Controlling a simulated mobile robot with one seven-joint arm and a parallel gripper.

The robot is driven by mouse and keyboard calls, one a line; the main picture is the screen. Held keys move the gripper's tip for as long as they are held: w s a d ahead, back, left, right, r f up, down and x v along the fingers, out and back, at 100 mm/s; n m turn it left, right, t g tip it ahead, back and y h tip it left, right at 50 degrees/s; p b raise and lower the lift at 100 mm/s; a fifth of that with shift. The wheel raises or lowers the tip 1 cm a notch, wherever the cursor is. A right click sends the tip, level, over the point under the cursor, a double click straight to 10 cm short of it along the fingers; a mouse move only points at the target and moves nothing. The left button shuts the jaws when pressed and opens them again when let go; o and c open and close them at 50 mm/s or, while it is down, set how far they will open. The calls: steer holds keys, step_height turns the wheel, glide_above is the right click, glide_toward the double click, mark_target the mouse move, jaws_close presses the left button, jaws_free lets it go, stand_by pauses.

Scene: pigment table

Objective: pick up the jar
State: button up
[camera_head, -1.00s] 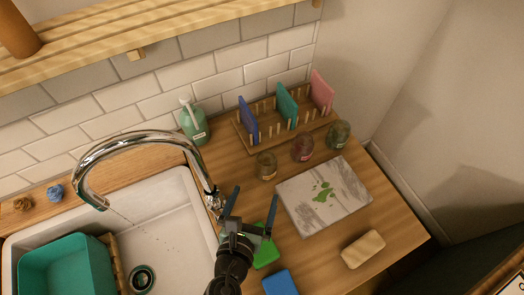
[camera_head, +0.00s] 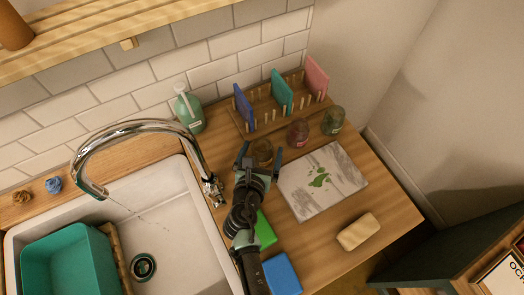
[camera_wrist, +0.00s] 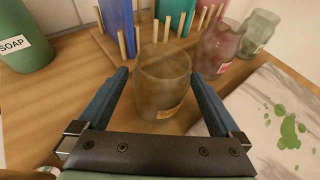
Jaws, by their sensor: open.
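A brown glass jar (camera_head: 262,148) stands upright on the wooden counter, left of two other jars. In the wrist view the brown jar (camera_wrist: 162,85) is between the blue fingers of my open gripper (camera_wrist: 159,75), with a small gap on each side. Its label is low on the right. In the head view my gripper (camera_head: 261,154) reaches it from the front and hides its lower part. A red jar (camera_head: 298,132) and a green jar (camera_head: 333,121) stand to its right.
A rack (camera_head: 262,117) with coloured boards stands behind the jars. A green soap bottle (camera_head: 189,112) is at the back left, beside the faucet (camera_head: 125,128). A paint-stained marble slab (camera_head: 325,195) lies right of my gripper. A sponge (camera_head: 358,231) lies in front of the slab.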

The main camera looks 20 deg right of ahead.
steer(key=shift+w+d, duration=0.1)
steer(key=shift+w, duration=0.1)
steer(key=c, duration=1.4)
